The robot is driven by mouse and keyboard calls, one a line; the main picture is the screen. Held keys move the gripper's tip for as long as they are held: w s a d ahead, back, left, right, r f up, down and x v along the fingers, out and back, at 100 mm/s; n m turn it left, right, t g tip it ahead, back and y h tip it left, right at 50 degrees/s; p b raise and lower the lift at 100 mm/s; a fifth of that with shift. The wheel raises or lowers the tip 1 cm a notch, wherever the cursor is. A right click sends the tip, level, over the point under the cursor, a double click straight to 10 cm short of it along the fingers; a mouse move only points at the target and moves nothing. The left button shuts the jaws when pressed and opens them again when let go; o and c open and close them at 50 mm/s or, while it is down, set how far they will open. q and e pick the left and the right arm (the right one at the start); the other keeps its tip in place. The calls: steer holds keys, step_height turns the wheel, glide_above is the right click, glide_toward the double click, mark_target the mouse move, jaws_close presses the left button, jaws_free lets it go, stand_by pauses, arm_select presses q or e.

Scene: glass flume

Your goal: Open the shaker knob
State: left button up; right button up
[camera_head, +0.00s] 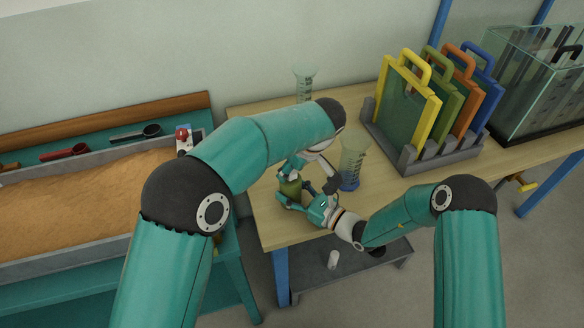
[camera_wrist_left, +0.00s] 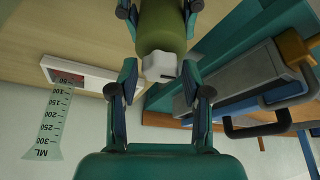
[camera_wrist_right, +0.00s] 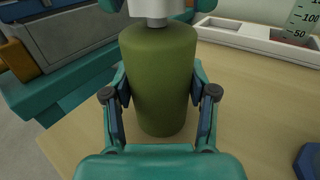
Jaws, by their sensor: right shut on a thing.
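The shaker (camera_head: 290,187) is an olive-green cylinder standing upright near the left end of the wooden table; its body also fills the middle of the right wrist view (camera_wrist_right: 160,85). A pale knob (camera_wrist_left: 160,66) sits on its top. My right gripper (camera_wrist_right: 160,92) is shut on the shaker's body, one finger on each side. My left gripper (camera_wrist_left: 160,80) is above the shaker, fingers open on either side of the knob with a gap visible. In the head view the knob is hidden by my left wrist.
A blue-based measuring cup (camera_head: 352,165) stands just right of the grippers. A clear graduated cup (camera_head: 305,80) stands behind. A grey rack (camera_head: 430,155) holds coloured gates, with a glass tank (camera_head: 545,85) beyond. A sand tray (camera_head: 85,200) lies left.

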arm_select(q)
steer(key=c, duration=0.7)
arm_select(e)
steer(key=shift+f, duration=0.1)
arm_select(q)
steer(key=shift+m+t, duration=0.3)
steer(key=shift+m, duration=0.6)
jaws_close()
steer(key=shift+h, duration=0.3)
steer(key=o, duration=1.1)
jaws_free()
steer(key=v, duration=1.2)
steer(key=shift+d, duration=0.1)
